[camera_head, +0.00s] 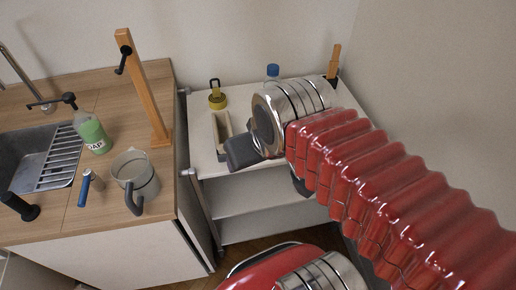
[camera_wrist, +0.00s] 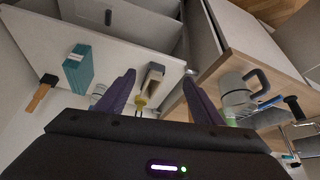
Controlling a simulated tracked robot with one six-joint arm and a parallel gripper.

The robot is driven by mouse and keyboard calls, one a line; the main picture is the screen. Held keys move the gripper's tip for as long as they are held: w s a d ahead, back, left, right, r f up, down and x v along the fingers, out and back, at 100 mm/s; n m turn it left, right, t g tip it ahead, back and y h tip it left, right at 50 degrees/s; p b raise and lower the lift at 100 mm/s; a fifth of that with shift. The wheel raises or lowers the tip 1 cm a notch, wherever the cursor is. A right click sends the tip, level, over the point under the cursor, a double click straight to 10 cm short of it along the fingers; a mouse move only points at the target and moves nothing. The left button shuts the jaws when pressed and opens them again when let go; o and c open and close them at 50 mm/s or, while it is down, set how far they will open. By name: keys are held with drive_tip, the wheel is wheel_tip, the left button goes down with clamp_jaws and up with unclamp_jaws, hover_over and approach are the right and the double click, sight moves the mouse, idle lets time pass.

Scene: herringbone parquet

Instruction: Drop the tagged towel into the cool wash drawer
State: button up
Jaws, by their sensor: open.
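My gripper (camera_wrist: 159,77) is open, with its two purple fingers apart and nothing held between them. In the head view my gripper (camera_head: 241,152) is above the front of the white cabinet top, partly hidden by the wrist. A teal block-like thing (camera_wrist: 78,68) lies on the white top in the wrist view; I cannot tell whether it is the towel, and no tag is clear. It is hidden in the head view. The white cabinet (camera_head: 262,190) shows open compartments below its top. A white front with a dark knob (camera_wrist: 108,17) shows in the wrist view. No cool wash label is readable.
The wooden counter at left holds a grey mug (camera_head: 135,178), a soap bottle (camera_head: 91,132), a wooden post (camera_head: 146,90) and a sink (camera_head: 40,158).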

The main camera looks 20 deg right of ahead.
drive_tip(key=w+d+f+m, duration=0.1)
drive_tip(key=w+d+f, duration=0.1)
drive_tip(key=w+d, duration=0.3)
drive_tip(key=w+d+f+m+g, duration=0.1)
drive_tip(key=w+d+f, duration=0.2)
drive_tip(key=d, duration=0.9)
drive_tip(key=w+d+f+m+g, duration=0.1)
drive_tip(key=w+d+f+m, duration=0.1)
drive_tip(key=w+d, duration=0.7)
drive_tip(key=shift+d+f+h, duration=0.2)
drive_tip(key=shift+f+h, duration=0.1)
drive_tip(key=shift+f, duration=0.45)
drive_tip(key=shift+n+t, duration=0.3)
drive_tip(key=shift+n, duration=0.1)
drive_tip(key=w, duration=0.1)
drive_tip(key=w+d+r, duration=0.2)
drive_tip(key=shift+w+r, duration=0.1)
drive_tip(key=shift+w, duration=0.1)
drive_tip(key=shift+w+r+n, duration=0.15)
drive_tip(key=shift+n, duration=0.15)
drive_tip(key=shift+x, duration=4.3)
drive_tip(key=shift+d, duration=0.2)
